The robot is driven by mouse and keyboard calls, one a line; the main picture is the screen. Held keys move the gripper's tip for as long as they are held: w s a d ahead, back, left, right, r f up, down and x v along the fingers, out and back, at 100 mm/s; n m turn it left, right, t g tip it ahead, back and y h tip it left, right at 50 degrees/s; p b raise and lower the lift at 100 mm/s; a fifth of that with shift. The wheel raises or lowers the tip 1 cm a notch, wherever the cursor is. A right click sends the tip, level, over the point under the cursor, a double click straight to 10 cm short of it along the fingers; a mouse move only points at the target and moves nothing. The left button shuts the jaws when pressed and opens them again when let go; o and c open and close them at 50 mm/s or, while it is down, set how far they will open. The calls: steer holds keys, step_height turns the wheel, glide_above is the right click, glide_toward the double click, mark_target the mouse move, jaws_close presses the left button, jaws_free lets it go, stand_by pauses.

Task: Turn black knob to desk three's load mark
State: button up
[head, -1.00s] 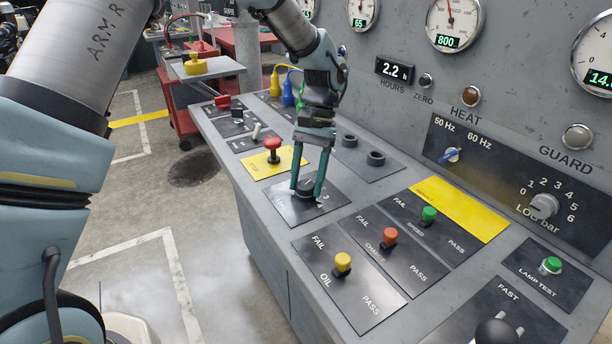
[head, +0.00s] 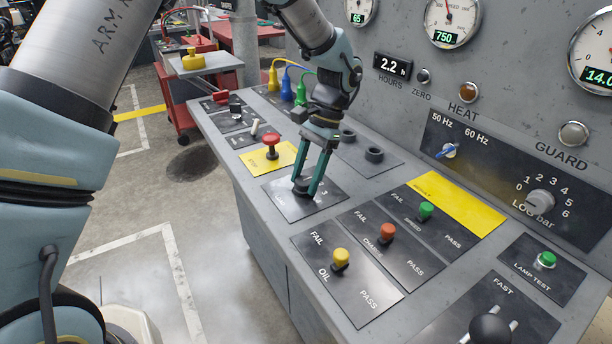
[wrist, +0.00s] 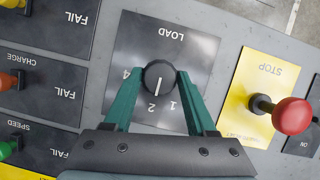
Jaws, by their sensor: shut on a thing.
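The black knob (wrist: 158,75) sits on a dark LOAD plate (wrist: 190,45) with numbers around it; 1, 2 and 4 are readable in the wrist view. Its white pointer line points toward the gap between 2 and 1, closer to 2. The 3 is hidden there behind a finger. My gripper (wrist: 156,82) is shut on the knob, one green finger on each side. In the head view the knob (head: 301,187) is low between the fingertips of my gripper (head: 307,189), which reaches down from above. I see no desk number.
A red STOP button (head: 271,144) on a yellow plate stands beside the LOAD plate. OIL (head: 341,259), CHARGE (head: 387,232) and SPEED (head: 425,211) knobs stand nearer. The upright gauge panel (head: 510,60) rises behind; the speed gauge (head: 452,20) reads 750.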

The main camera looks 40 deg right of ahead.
steer(key=o, duration=1.4)
steer(key=shift+c, duration=0.2)
steer(key=b+v, duration=0.2)
steer(key=v, duration=0.8)
steer(key=shift+r, duration=0.4)
steer(key=shift+d, duration=0.1)
steer(key=w+a+f+n+h, duration=0.15)
steer(key=w+a+n, duration=0.35)
steer(key=a, duration=0.7)
steer(key=w+a+f+n+h, duration=0.1)
steer(key=w+a+n+h, duration=0.15)
steer(key=w+a, duration=0.65)
steer(key=s+a+f+n+t, duration=0.1)
steer(key=s+a+n, duration=0.2)
steer(key=a, duration=0.8)
steer(key=s+a+f+n+t, duration=0.1)
steer(key=s+a+n, duration=0.3)
steer(key=a, duration=0.7)
steer(key=shift+f+n+h, duration=0.4)
steer(key=shift+f+n, duration=0.05)
steer(key=shift+f, duration=0.05)
